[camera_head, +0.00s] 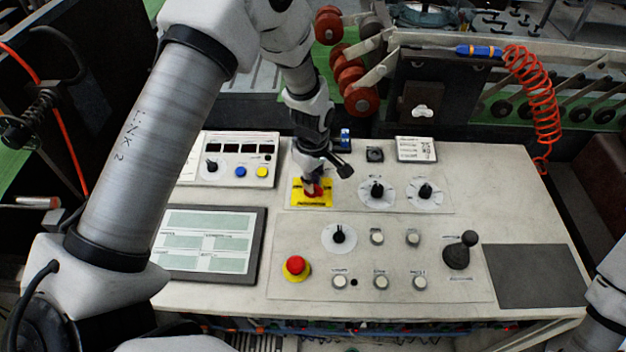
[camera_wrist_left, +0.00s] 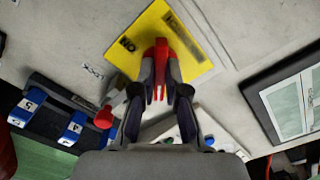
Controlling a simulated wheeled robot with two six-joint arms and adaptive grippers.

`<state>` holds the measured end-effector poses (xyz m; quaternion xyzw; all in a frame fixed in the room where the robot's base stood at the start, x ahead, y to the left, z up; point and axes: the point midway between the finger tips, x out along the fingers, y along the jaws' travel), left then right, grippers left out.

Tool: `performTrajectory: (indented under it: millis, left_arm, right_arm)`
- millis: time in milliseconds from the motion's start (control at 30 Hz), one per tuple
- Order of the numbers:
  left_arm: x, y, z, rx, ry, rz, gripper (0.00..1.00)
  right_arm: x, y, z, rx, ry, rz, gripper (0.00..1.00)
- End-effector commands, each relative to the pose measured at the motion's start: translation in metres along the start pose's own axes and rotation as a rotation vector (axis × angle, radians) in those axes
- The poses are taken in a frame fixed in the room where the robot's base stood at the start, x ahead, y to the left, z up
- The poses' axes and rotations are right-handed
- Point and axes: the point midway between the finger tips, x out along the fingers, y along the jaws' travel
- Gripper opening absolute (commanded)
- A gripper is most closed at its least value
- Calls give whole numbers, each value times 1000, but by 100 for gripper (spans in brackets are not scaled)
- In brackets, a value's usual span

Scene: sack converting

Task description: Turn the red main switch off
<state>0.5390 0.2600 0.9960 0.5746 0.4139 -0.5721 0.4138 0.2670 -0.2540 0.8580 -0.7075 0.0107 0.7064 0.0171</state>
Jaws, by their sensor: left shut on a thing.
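The red main switch (camera_head: 315,191) sits on a yellow plate (camera_head: 298,200) at the upper middle of the control panel. My left gripper (camera_head: 311,182) reaches down onto it from behind and hides part of it. In the left wrist view the two fingers (camera_wrist_left: 160,78) are closed on either side of the red switch handle (camera_wrist_left: 161,48). The yellow plate (camera_wrist_left: 128,32) carries dark lettering, with "ON" readable at its left corner. The handle's exact setting is hard to tell. My right gripper is outside both views; only part of its arm shows at the right edge.
Black dials (camera_head: 377,190) stand to the right of the switch. A red emergency button (camera_head: 295,266), white buttons and a black joystick (camera_head: 460,250) lie nearer. A dark-framed screen (camera_head: 262,245) is at left. The dark pad (camera_head: 538,276) at right is bare.

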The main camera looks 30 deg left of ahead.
Motion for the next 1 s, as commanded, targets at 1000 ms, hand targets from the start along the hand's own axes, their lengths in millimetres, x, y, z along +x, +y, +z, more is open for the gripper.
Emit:
performTrajectory:
  millis: [1000]
  left_arm:
    - [-75,1,-2,-1,-1,1,38]
  right_arm:
    - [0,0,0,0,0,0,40]
